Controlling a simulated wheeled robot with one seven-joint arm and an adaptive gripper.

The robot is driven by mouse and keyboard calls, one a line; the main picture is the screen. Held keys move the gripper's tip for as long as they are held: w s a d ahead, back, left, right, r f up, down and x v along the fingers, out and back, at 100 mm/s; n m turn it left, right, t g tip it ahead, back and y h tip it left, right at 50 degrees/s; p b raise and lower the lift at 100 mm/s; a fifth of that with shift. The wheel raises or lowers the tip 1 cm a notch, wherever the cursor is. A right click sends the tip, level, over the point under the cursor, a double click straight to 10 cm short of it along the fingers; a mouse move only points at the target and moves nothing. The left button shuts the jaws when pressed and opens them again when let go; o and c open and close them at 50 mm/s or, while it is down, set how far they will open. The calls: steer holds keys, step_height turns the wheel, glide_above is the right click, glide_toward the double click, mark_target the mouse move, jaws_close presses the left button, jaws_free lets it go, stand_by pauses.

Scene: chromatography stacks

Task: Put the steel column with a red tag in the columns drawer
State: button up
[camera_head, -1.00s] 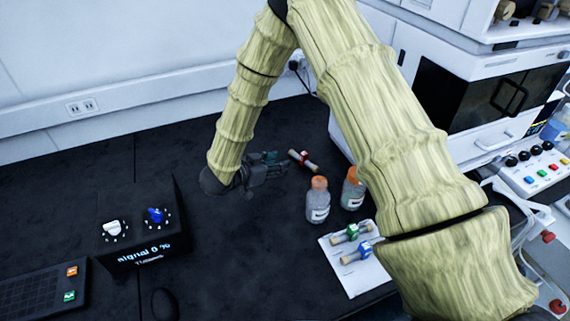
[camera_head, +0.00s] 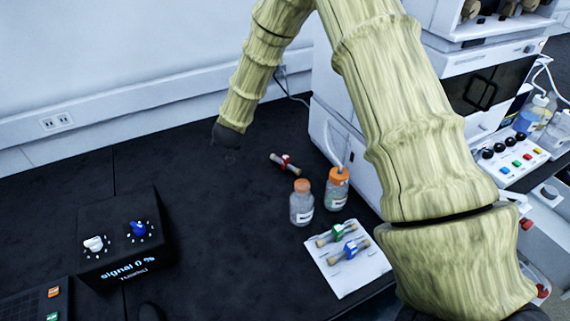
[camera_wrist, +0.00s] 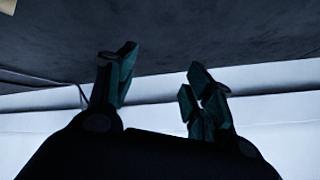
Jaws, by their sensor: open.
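The steel column with a red tag (camera_head: 285,161) lies on the black bench, beyond two orange-capped bottles, in the head view. My gripper (camera_head: 228,152) is dark and hard to make out in the head view, to the left of the red-tagged column and apart from it. In the wrist view my gripper (camera_wrist: 160,82) has its two fingers spread, with nothing between them. I cannot make out the columns drawer in these frames.
Two orange-capped bottles (camera_head: 302,203) (camera_head: 337,188) stand near the red-tagged column. Green-tagged (camera_head: 337,234) and blue-tagged (camera_head: 350,250) columns lie on a white sheet (camera_head: 346,279). A black signal box (camera_head: 123,240) stands at left. White instruments (camera_head: 345,140) stand at right. Bench between is clear.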

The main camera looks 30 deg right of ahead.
steer(key=n+y, duration=0.1)
steer(key=n+g+p, duration=0.1)
steer(key=n+g, duration=0.8)
glide_above(285, 157)
steer(key=s, duration=0.1)
steer(key=shift+d+f+y, duration=0.1)
steer(key=shift+f+y, duration=0.3)
steer(key=shift+w+f+p, duration=0.3)
steer(key=shift+f+p, duration=0.15)
steer(key=shift+f, duration=0.45)
steer(key=shift+w+f+p, duration=0.25)
steer(key=shift+f+p, duration=0.15)
steer(key=shift+f, duration=1.4)
jaws_close()
